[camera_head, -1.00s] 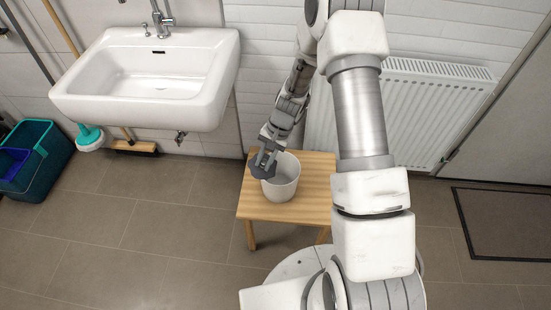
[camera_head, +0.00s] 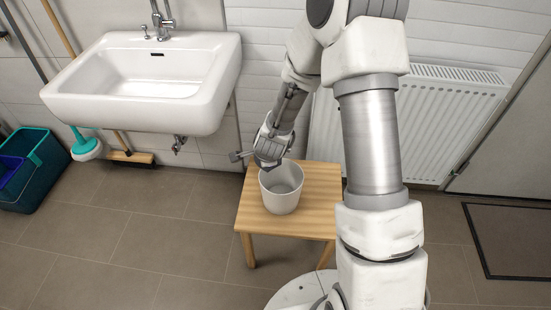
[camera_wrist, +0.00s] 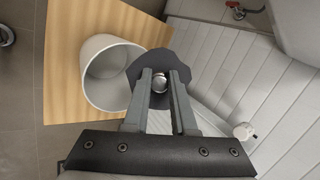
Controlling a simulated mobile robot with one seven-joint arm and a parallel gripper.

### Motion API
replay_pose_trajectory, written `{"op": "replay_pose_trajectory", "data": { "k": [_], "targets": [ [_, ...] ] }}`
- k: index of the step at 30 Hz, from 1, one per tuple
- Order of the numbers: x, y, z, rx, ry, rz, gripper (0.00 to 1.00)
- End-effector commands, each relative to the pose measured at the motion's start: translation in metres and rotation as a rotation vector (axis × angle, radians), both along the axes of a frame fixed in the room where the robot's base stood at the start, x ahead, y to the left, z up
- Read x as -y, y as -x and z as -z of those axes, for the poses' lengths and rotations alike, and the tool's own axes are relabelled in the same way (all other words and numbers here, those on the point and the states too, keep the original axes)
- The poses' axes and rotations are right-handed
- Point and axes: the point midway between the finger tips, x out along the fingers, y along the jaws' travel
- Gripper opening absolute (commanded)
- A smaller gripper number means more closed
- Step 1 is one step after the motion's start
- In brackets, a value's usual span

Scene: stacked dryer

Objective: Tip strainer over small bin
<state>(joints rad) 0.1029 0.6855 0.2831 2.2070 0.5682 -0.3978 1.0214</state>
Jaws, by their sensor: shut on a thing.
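The small bin (camera_head: 282,196) is a white, open-topped round tub, upright on the wooden table; it also shows in the wrist view (camera_wrist: 101,96), and no contents are visible inside. My gripper (camera_head: 266,160) is at the bin's back left rim in the head view. In the wrist view my gripper (camera_wrist: 160,78) is shut on the shiny metal knob of the strainer (camera_wrist: 138,68), a dark grey disc. The strainer overlaps the bin's rim in that view. It looks tilted, but its exact angle and any contact with the rim cannot be told.
The wooden table (camera_head: 310,208) has bare top to the right of the bin. A white sink (camera_head: 150,85) hangs at the left, a radiator (camera_head: 425,125) behind at the right. A teal bucket (camera_head: 45,175), a plunger and a broom stand at the far left.

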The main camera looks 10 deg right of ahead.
Motion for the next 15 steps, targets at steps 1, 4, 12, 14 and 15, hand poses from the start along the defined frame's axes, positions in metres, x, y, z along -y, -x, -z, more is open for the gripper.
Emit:
{"op": "replay_pose_trajectory", "data": {
  "k": [1, 4, 12, 14, 15],
  "targets": [
    [-0.002, 0.000, 0.002, 0.013, 0.011, 0.022, 0.00],
    [0.002, 0.000, 0.002, 0.036, 0.027, 0.090, 0.00],
    [0.017, 0.002, 0.000, 0.097, 0.085, 0.302, 0.00],
    [0.021, 0.003, -0.001, 0.107, 0.101, 0.346, 0.00],
    [0.023, 0.005, -0.002, 0.113, 0.109, 0.374, 0.00]
  ]
}}
